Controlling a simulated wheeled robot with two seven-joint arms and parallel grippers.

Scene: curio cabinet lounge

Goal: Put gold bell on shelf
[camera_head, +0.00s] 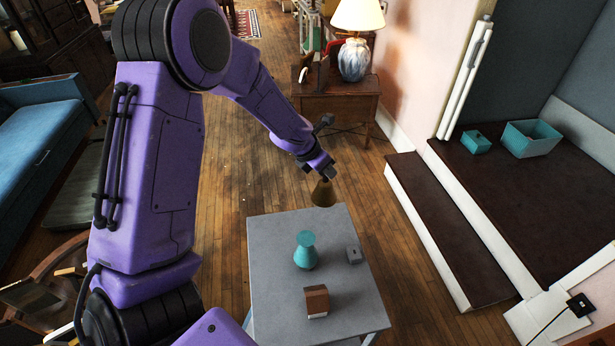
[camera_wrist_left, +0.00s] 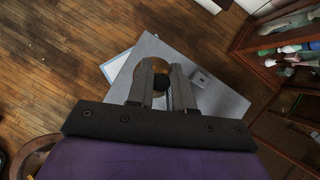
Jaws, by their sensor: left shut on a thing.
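The gold bell (camera_head: 323,194) hangs from my left gripper (camera_head: 322,174), near the far edge of the grey table in the head view. My left gripper is shut on the top of the bell. In the left wrist view the bell (camera_wrist_left: 158,66) shows between the two fingers (camera_wrist_left: 162,85), partly hidden by them. Shelves with several objects (camera_wrist_left: 290,45) show at the right of the left wrist view; I cannot tell if they are the shelf of the task. My right gripper is not in view.
A wooden side table (camera_head: 340,105) with a lamp (camera_head: 354,58) stands behind. Dark steps (camera_head: 450,230) rise at right, with teal boxes (camera_head: 532,138) on top.

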